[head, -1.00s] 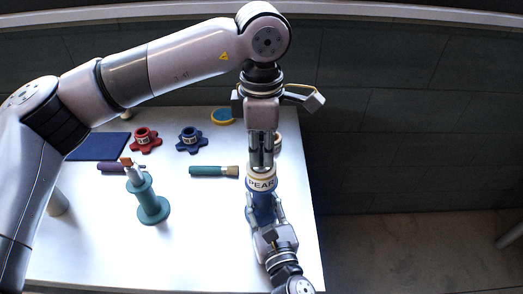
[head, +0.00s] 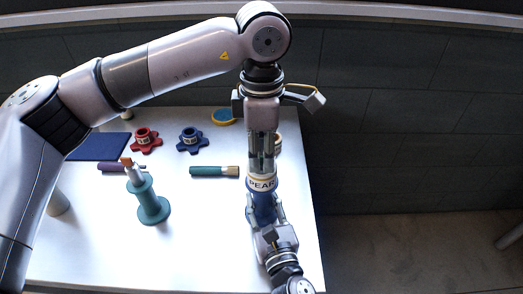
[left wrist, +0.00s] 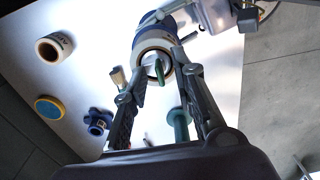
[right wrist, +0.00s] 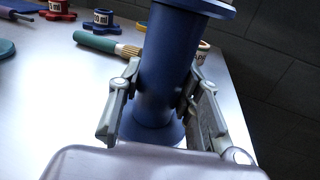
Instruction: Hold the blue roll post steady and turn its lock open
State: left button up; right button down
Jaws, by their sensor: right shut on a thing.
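The blue roll post (right wrist: 165,75) stands upright near the table's right edge, its flange and foot showing in the right wrist view. A roll marked PEAR (head: 261,184) sits around its upper part. My right gripper (head: 265,212) is shut on the post below the roll, one finger on each side. My left gripper (head: 262,160) points down at the post's top from above. In the left wrist view its fingers are spread, with a gap around a green bar (left wrist: 160,72) at the post's top, seemingly the lock. Whether a fingertip touches the roll's rim is unclear.
A teal post (head: 152,205) with an orange-brown top piece stands to the left. The table's front middle is clear.

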aim_at(262, 156)
pick_arm(q)
notch_tip(262, 156, up, 12)
dwell(0.4)
pick_arm(e)
jog(key=c, duration=1.1)
grip_release()
jog(key=shift+o, duration=0.2)
